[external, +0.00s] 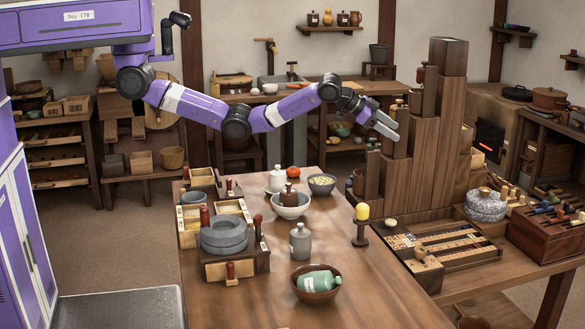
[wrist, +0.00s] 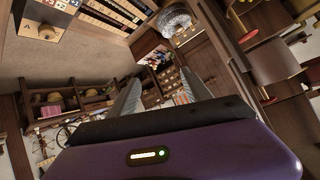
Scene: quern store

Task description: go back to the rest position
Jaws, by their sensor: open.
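My gripper (external: 388,128) is at the end of my purple arm, stretched out to the right above the far part of the wooden table (external: 375,295). It is beside the tall stepped wooden tower (external: 447,110), close to its left steps; I cannot tell whether it touches them. In the wrist view the two grey fingers (wrist: 155,97) stand apart with nothing between them. The gripper is open and empty.
The table holds a stone quern (external: 224,236), a white bowl (external: 290,205), a brown bowl with a green bottle (external: 317,284), a grey jug (external: 300,242) and a yellow candle (external: 362,211) on a holder. The table's front right is clear.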

